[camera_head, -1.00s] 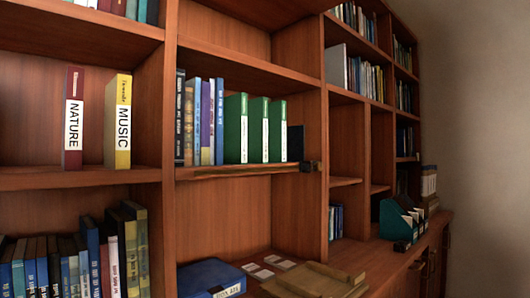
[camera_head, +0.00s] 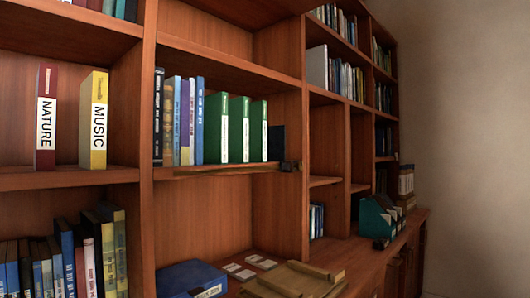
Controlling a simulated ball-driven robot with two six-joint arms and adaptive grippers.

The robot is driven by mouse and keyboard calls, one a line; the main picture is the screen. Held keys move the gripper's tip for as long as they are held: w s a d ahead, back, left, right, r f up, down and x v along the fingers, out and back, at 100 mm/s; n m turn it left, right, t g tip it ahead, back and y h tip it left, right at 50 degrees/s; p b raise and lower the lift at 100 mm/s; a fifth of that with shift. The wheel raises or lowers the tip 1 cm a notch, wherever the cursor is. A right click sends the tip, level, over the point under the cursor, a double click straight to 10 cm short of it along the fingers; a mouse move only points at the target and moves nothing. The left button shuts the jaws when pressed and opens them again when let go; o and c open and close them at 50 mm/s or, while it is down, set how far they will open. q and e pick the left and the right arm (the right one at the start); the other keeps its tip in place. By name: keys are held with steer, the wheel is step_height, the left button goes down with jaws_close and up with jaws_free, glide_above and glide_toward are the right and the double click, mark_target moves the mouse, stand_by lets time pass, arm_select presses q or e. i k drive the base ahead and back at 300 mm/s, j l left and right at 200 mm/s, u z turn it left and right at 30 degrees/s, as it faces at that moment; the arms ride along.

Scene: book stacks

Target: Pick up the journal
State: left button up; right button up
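I cannot tell which item is the journal. On the middle shelf, a row of upright books holds a dark one (camera_head: 158,117), thinner blue, tan and purple books (camera_head: 183,120), and several green volumes (camera_head: 240,130) with white spine labels. A darker item (camera_head: 276,143) stands behind at their right end. On the left shelf, a red book marked NATURE (camera_head: 45,117) and a yellow book marked MUSIC (camera_head: 93,120) stand upright and apart. Neither of my grippers shows in this view.
A blue box (camera_head: 191,279) lies on the lower counter, with small white cards (camera_head: 243,272) and a wooden tray (camera_head: 294,281) beside it. Teal file holders (camera_head: 377,217) stand farther right. Books (camera_head: 62,262) fill the lower left shelf. Shelf space beside MUSIC is bare.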

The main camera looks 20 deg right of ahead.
mark_target(257, 110)
steer(key=i+l, duration=0.15)
steer(key=l, duration=0.2)
steer(key=i+l, duration=0.15)
steer(key=l, duration=0.25)
steer(key=i+l, duration=0.15)
steer(key=l, duration=0.2)
steer(key=i+l, duration=0.15)
steer(key=l, duration=0.25)
